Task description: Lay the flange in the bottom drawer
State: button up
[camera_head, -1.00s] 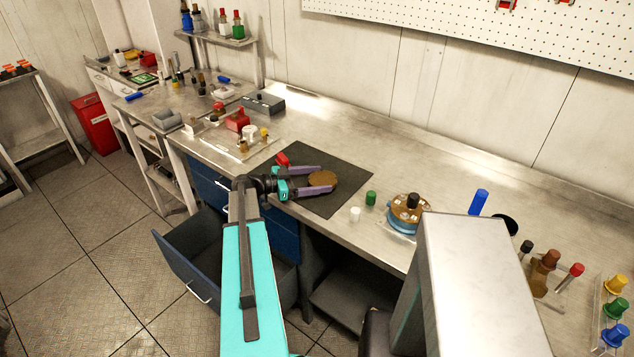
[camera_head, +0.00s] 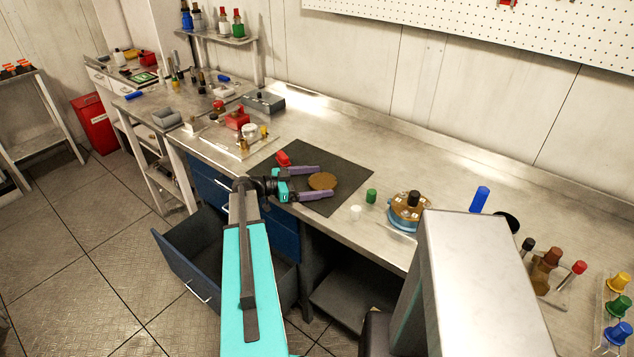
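A flat brown disc, apparently the flange (camera_head: 323,181), lies on the dark mat (camera_head: 345,165) on the bench. My gripper (camera_head: 319,182) reaches over the mat from the left. Its two purple fingers are apart, one on the far side of the disc and one on the near side. I cannot tell whether they touch it. The blue bottom drawer (camera_head: 180,268) is pulled out below the bench at the lower left. The visible part of its inside looks empty. My arm hides its right part.
A white cap (camera_head: 355,212), a green cap (camera_head: 371,196) and a blue-and-brown round fitting (camera_head: 409,212) stand right of the mat. Blue closed drawers (camera_head: 285,236) are above the open one.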

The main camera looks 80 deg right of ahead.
aim_at(316, 182)
jog(key=shift+p, duration=1.25)
jog(key=shift+w+a+f+b, duration=0.1)
jog(key=shift+w+f+b, duration=0.05)
jog(key=shift+w+b, duration=0.2)
jog(key=shift+b+v, duration=0.95)
jog(key=shift+v, duration=0.25)
jog(key=b+v, duration=0.4)
jog(key=v, duration=0.6)
jog(key=shift+w+a, duration=0.25)
jog(key=shift+a, duration=0.05)
jog(key=shift+w+r, duration=0.1)
jog(key=shift+r, duration=0.1)
